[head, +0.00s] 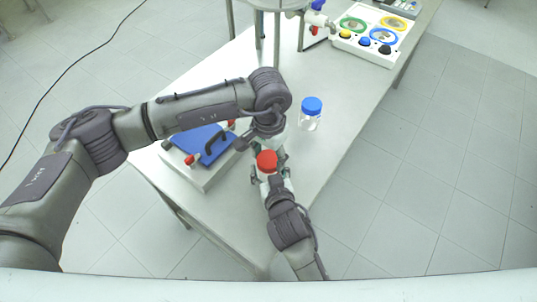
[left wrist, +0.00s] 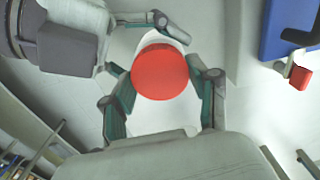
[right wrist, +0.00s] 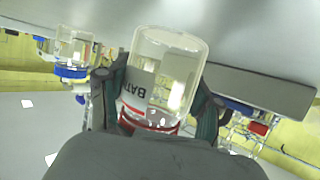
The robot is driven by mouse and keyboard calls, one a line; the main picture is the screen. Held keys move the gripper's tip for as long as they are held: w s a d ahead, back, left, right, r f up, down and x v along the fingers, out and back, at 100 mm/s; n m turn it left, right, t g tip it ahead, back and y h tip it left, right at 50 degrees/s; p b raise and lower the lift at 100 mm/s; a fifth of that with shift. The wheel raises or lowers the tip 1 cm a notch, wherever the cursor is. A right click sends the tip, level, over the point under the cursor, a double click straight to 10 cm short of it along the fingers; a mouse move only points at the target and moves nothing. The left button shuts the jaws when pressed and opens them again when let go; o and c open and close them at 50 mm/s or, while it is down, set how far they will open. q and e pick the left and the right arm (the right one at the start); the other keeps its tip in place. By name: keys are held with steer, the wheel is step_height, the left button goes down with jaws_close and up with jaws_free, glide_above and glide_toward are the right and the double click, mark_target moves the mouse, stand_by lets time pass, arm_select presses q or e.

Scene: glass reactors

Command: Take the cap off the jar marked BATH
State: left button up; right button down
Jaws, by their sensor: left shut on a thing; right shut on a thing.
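The jar marked BATH (right wrist: 165,75) is clear glass with a dark-lettered label; it shows upside down in the right wrist view. My right gripper (head: 273,178) is shut on its body, one finger on each side. Its red cap (head: 266,160) is at the top of the jar in the head view. My left gripper (head: 263,150) is over the jar, and its fingers are shut on the cap's sides in the left wrist view (left wrist: 162,72). I cannot tell whether the cap's thread is loose. The glass is mostly hidden by fingers in the head view.
A blue-capped jar (head: 311,113) stands on the white table (head: 337,120) right of my left gripper. A blue-topped plate device (head: 203,145) is left of the jar. A metal frame stands behind. A panel with coloured rings (head: 371,38) is at the far right.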

arm_select(q)
steer(key=n, duration=2.2)
steer(key=shift+n, duration=0.4)
steer(key=n, duration=1.4)
steer(key=shift+n, duration=0.4)
steer(key=n, duration=0.5)
steer(key=shift+r, duration=0.1)
steer(key=n, duration=1.1)
